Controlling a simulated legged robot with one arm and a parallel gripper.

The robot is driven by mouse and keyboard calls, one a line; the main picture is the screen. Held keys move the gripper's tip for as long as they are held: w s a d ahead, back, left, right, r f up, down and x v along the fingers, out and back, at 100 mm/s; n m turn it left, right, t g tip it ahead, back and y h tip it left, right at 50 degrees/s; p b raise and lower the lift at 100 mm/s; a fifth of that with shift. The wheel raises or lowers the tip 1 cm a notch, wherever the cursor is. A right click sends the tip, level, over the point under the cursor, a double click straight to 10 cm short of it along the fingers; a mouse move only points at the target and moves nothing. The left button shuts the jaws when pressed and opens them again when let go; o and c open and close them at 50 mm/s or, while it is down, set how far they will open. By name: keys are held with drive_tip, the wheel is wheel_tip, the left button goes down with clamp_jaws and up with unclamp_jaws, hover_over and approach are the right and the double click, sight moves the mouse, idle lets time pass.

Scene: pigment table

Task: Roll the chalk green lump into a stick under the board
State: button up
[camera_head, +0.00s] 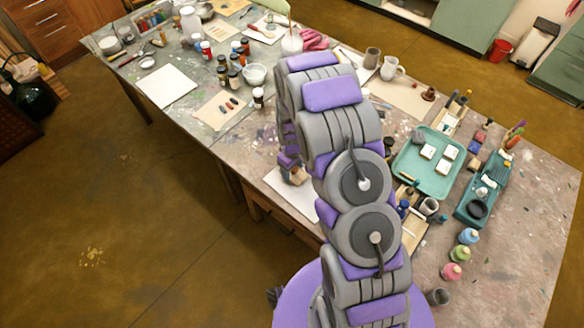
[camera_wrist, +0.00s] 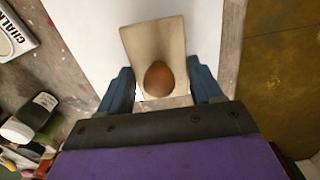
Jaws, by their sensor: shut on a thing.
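My gripper (camera_wrist: 163,88) has its blue fingers on either side of a round brown knob on a pale wooden board (camera_wrist: 150,40). It is shut on the board by that knob. The board is over a white sheet (camera_wrist: 92,40); I cannot tell whether it touches the sheet. In the head view my gripper (camera_head: 290,160) is low over the white sheet (camera_head: 283,190) near the table's front edge, partly hidden behind my arm. A small part of the board (camera_head: 298,175) shows there. No chalk green lump shows in either view; the board or my arm may hide it.
A teal tray (camera_head: 405,170) and several paint bottles stand right of my arm. Bare floor (camera_head: 140,220) lies beyond the table's front edge.

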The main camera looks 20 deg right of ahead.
drive_tip(key=shift+d+f, duration=0.15)
drive_tip(key=shift+d, duration=0.4)
drive_tip(key=shift+a+f, duration=0.15)
drive_tip(key=shift+a, duration=0.3)
drive_tip(key=shift+s+a, duration=0.1)
drive_tip(key=shift+s, duration=0.05)
drive_tip(key=shift+s+a, duration=0.15)
drive_tip(key=shift+s, duration=0.1)
drive_tip(key=shift+s+a, duration=0.35)
drive_tip(key=shift+a, duration=0.5)
drive_tip(key=shift+w+d+p, duration=0.3)
drive_tip(key=shift+w+d, duration=0.15)
drive_tip(key=shift+d, duration=0.3)
drive_tip(key=shift+d, duration=0.1)
drive_tip(key=shift+w+d+f, duration=0.1)
drive_tip(key=shift+w+d, duration=0.25)
drive_tip(key=shift+d, duration=0.15)
